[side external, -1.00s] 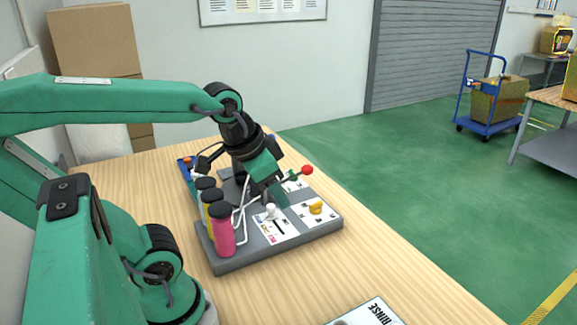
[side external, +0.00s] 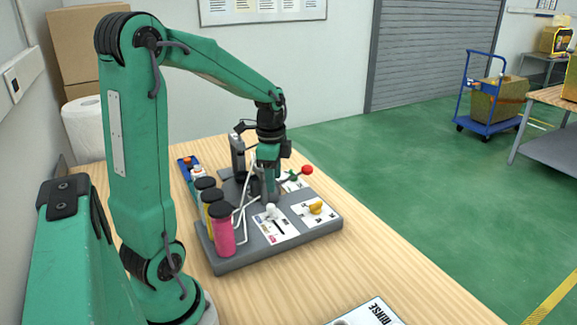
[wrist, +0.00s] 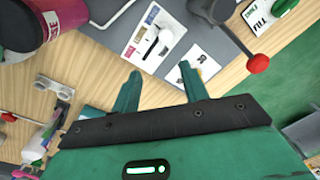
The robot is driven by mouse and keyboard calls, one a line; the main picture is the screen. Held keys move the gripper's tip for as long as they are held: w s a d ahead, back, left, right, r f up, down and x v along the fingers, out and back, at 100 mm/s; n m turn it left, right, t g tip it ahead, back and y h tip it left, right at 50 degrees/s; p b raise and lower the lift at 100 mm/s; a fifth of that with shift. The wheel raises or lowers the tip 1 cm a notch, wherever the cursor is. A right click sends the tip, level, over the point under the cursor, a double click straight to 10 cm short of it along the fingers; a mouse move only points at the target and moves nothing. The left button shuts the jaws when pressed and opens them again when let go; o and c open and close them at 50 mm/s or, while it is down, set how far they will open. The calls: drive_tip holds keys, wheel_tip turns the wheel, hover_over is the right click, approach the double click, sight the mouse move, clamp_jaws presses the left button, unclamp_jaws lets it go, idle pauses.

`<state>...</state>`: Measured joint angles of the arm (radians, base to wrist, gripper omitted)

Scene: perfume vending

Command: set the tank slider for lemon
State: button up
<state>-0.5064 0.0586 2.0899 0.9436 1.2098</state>
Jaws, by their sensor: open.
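The tank slider has a white knob (side external: 271,212) on a white label plate (side external: 287,232) with a dark slot. The knob stands at the far end of the slot in the side view. In the wrist view, the knob (wrist: 165,37) is ahead of my fingers, and coloured label squares line the plate (wrist: 122,58). Which square is lemon is too small to read. My gripper (side external: 269,195) points down just behind the knob; it is open and empty in the wrist view (wrist: 160,86). Pink (side external: 223,238) and yellow (side external: 212,209) tanks stand to the left.
A red-knobbed lever (side external: 307,170) stands right of my gripper and also shows in the wrist view (wrist: 258,63). A yellow knob (side external: 316,207) is right of the slider. White tubes (side external: 240,222) run by the tanks. A RINSE card (side external: 372,312) lies in front.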

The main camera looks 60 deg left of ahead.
sight(271, 205)
drive_tip(key=shift+a+f+m+g, duration=0.15)
drive_tip(key=shift+a+f+m, duration=0.1)
drive_tip(key=shift+a+f, duration=0.35)
drive_tip(key=shift+a+f+m+g, duration=0.15)
drive_tip(key=shift+a+f+m, duration=0.2)
drive_tip(key=shift+a, duration=0.35)
drive_tip(key=shift+f, duration=0.1)
drive_tip(key=shift+f, duration=3.85)
drive_tip(key=shift+d, duration=0.1)
clamp_jaws()
